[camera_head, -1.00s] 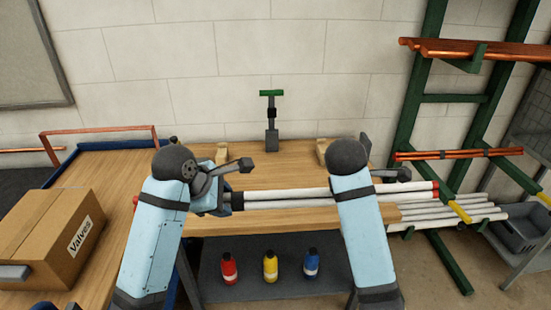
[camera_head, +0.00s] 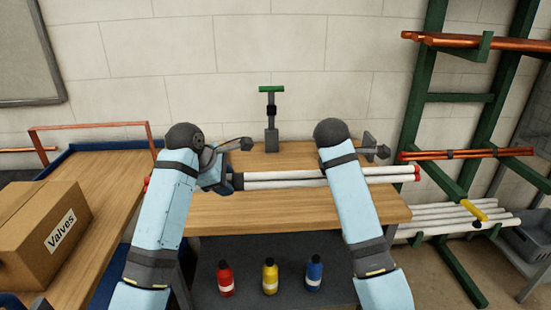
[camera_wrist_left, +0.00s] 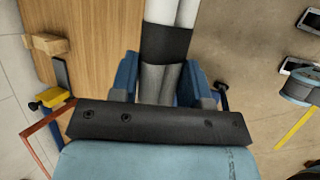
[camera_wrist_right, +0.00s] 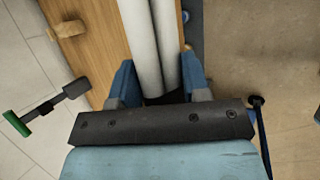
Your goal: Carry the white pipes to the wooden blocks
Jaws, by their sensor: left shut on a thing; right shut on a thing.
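The two white pipes (camera_head: 290,180) lie side by side, roughly level, with red end caps and dark bands, across the front part of the wooden bench (camera_head: 220,218). My left gripper (camera_head: 226,182) is shut around them at a dark band, seen also in the left wrist view (camera_wrist_left: 160,75). My right gripper (camera_wrist_right: 158,80) is shut around them nearer their right end; my arm hides it in the head view. One wooden block (camera_wrist_left: 50,44) shows in the left wrist view, another (camera_wrist_right: 68,29) in the right; both stand beside the pipes, apart from them. My arms hide the blocks in the head view.
A green-topped stand (camera_head: 271,115) rises at the bench's back. Red, yellow and blue bottles (camera_head: 270,276) are below the bench front. A cardboard box (camera_head: 40,235) is on the left cart. A green rack (camera_head: 460,98) with copper and more white pipes stands right.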

